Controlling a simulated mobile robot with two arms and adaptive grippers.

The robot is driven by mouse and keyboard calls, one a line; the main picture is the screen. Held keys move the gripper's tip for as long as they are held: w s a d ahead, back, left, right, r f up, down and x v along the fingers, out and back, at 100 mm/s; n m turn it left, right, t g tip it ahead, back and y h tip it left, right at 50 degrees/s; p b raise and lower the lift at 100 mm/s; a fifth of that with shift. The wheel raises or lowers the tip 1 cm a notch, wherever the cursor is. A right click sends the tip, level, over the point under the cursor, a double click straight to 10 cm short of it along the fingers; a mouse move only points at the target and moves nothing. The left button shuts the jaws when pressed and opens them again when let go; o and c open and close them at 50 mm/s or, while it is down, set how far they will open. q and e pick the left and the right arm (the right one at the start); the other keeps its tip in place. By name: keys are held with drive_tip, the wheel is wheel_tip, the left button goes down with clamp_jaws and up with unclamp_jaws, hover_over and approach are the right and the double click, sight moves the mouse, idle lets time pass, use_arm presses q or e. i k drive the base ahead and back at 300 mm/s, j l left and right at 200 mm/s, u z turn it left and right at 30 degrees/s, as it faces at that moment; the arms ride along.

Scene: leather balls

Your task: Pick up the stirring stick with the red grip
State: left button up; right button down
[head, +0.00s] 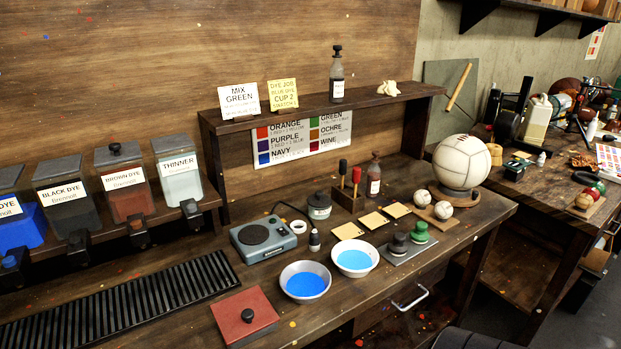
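A stirring stick with a red grip (356,175) stands upright in a small wooden holder (345,201) towards the back of the bench. A second stick with a black grip (343,167) stands just left of it in the same holder. The lower parts of both sticks are partly hidden by the holder. Neither of my grippers shows in the head view.
Two bowls of blue liquid (305,281) (355,258), a hotplate (263,238) and tan swatches (347,231) lie in front. A raised shelf (385,97) is behind.

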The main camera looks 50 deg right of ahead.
sight(356, 171)
drive_tip(key=z, duration=1.9)
